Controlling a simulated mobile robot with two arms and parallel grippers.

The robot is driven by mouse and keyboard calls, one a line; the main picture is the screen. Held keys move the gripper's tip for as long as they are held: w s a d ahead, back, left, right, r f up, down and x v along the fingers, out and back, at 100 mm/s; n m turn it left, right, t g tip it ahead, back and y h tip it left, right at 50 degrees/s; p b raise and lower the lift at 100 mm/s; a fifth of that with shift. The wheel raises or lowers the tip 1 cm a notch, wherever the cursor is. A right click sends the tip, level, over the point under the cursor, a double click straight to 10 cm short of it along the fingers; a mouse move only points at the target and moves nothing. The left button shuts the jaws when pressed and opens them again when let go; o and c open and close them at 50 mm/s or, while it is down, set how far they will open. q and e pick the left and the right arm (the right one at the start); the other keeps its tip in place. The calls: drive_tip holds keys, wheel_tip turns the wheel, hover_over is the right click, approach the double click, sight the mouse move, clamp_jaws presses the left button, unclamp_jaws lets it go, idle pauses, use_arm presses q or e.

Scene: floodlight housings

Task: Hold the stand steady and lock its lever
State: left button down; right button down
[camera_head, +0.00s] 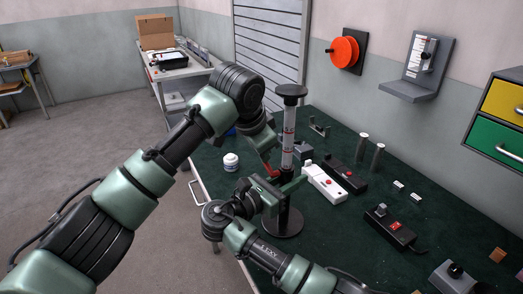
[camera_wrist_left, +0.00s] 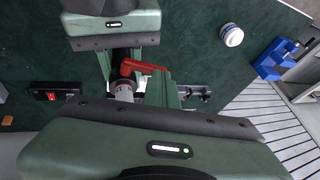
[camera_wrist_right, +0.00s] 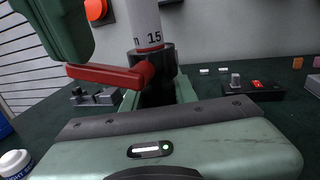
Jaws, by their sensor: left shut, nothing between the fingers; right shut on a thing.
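My right gripper (camera_head: 288,184) is shut on the stand's post, just below the collar. My left gripper (camera_head: 270,154) is shut and empty, close beside the lever; whether it touches the lever cannot be told. The stand looks upright on the green table. The grippers partly hide the post and collar.
A white-lidded jar (camera_head: 231,161) stands left of the stand. Two metal cylinders (camera_head: 377,157) stand further back. The table's left edge is near the stand.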

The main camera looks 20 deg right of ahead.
use_arm(q)
drive_tip(key=w+a+r, duration=0.2)
drive_tip(key=r, duration=0.3)
drive_tip(key=w+a+r, duration=0.2)
drive_tip(key=r, duration=0.4)
drive_tip(key=shift+w+a, duration=0.15)
drive_tip(key=shift+w, duration=0.1)
drive_tip(key=c, duration=1.8)
unclamp_jaws()
drive_tip(key=shift+s, duration=0.15)
drive_tip(key=shift+o, duration=0.2)
drive_tip(key=s+d+f+m+t+y, duration=0.35)
drive_tip(key=s+f+m, duration=0.2)
drive_tip(key=m, duration=0.45)
drive_tip(key=s+d+f+m+t+y, duration=0.25)
drive_tip(key=s+f+m+t, duration=0.2)
drive_tip(key=s+m, duration=0.35)
drive_tip(key=shift+m+t, duration=0.4)
drive_tip(key=shift+m, duration=0.3)
drive_tip(key=x, duration=0.8)
drive_tip(key=d+x, duration=0.1)
drive_tip(key=x, duration=0.3)
drive_tip(key=shift+w+r, duration=0.15)
drive_tip(key=shift+r, duration=0.05)
